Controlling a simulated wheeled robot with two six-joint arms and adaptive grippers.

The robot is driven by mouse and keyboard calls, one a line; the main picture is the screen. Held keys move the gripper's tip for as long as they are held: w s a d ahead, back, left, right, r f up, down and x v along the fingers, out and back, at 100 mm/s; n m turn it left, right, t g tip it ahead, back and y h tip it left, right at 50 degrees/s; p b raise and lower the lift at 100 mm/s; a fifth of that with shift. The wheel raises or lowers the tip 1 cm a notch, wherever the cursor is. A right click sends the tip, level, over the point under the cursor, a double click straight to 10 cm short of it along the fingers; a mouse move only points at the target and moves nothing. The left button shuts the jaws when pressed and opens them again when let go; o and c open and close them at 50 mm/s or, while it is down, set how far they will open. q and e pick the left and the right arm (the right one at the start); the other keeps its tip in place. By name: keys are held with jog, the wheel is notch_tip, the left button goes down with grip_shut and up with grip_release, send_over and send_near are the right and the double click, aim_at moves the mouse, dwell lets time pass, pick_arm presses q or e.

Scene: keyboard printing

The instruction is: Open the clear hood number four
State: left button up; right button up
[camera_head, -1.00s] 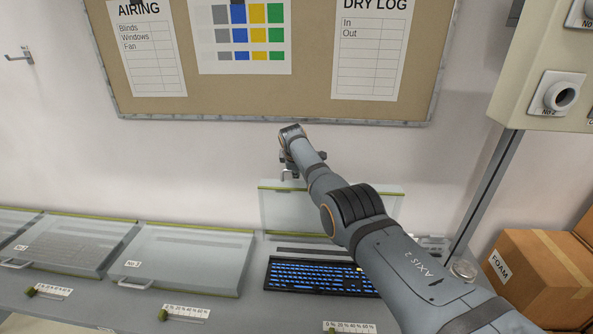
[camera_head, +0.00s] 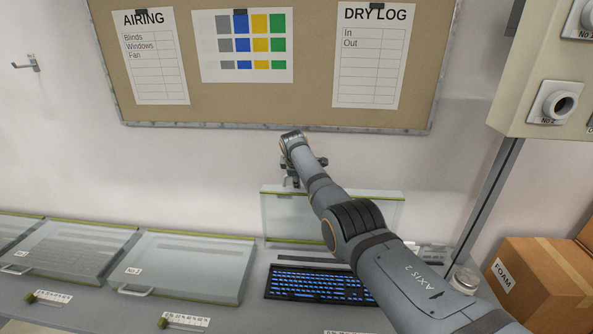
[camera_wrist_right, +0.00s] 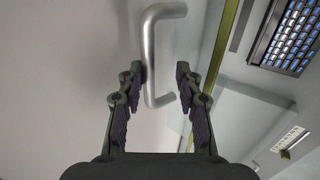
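A clear hood (camera_head: 283,215) with green edging stands raised nearly upright behind the lit black keyboard (camera_head: 318,283). No number shows on it. My right gripper (camera_head: 291,180) is at its top edge, partly hidden by my own wrist. In the right wrist view, the hood's metal bar handle (camera_wrist_right: 149,55) lies between the two fingers of my right gripper (camera_wrist_right: 158,82). The fingers are apart, with the handle close to the left one and a gap to the right one. My left gripper is not in view.
Shut clear hoods stand at the left, one labelled (camera_head: 190,265) and another beside it (camera_head: 75,250). Slider scales (camera_head: 185,320) line the front. A FOAM box (camera_head: 535,270) and a jar (camera_head: 464,280) are at the right. A beige panel (camera_head: 550,80) hangs above.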

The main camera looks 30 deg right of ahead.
jog(key=v, duration=1.1)
jog(key=shift+s+r, duration=0.15)
jog(key=shift+s, duration=0.05)
jog(key=shift+a, duration=0.1)
